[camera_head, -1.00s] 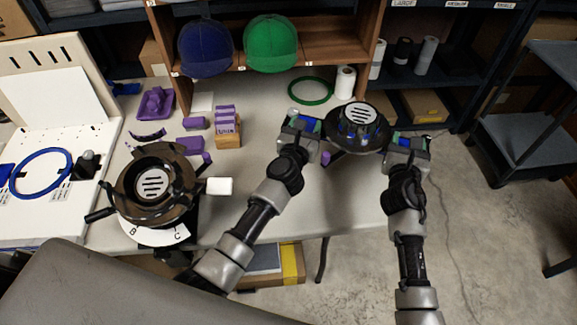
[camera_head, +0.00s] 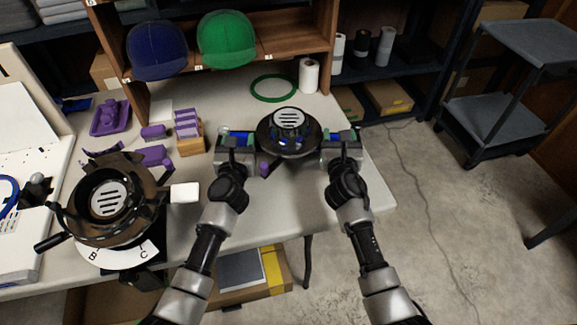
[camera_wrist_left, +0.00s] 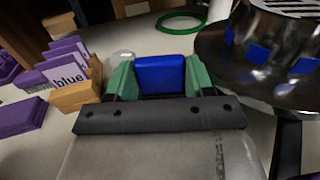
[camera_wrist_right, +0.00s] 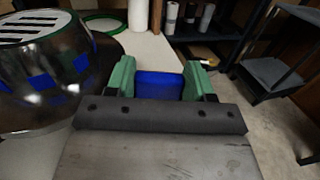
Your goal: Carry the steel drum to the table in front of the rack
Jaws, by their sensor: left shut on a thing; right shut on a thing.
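The steel drum (camera_head: 289,133) is a dark shiny round body with a slotted light disc on top and blue patches on its side. It is between my two grippers over the right part of the table (camera_head: 340,190). My left gripper (camera_head: 248,140) is shut at its left side and my right gripper (camera_head: 330,142) is shut at its right side. The drum also shows at the right of the left wrist view (camera_wrist_left: 262,50) and at the left of the right wrist view (camera_wrist_right: 45,75). I cannot tell whether the drum touches the table.
A wooden rack (camera_head: 285,52) with a blue cap (camera_head: 157,50) and a green cap (camera_head: 227,38) stands behind. A green ring (camera_head: 273,88) and white roll (camera_head: 308,75) lie near it. A dark round fixture (camera_head: 110,210) and purple blocks (camera_head: 155,155) occupy the left.

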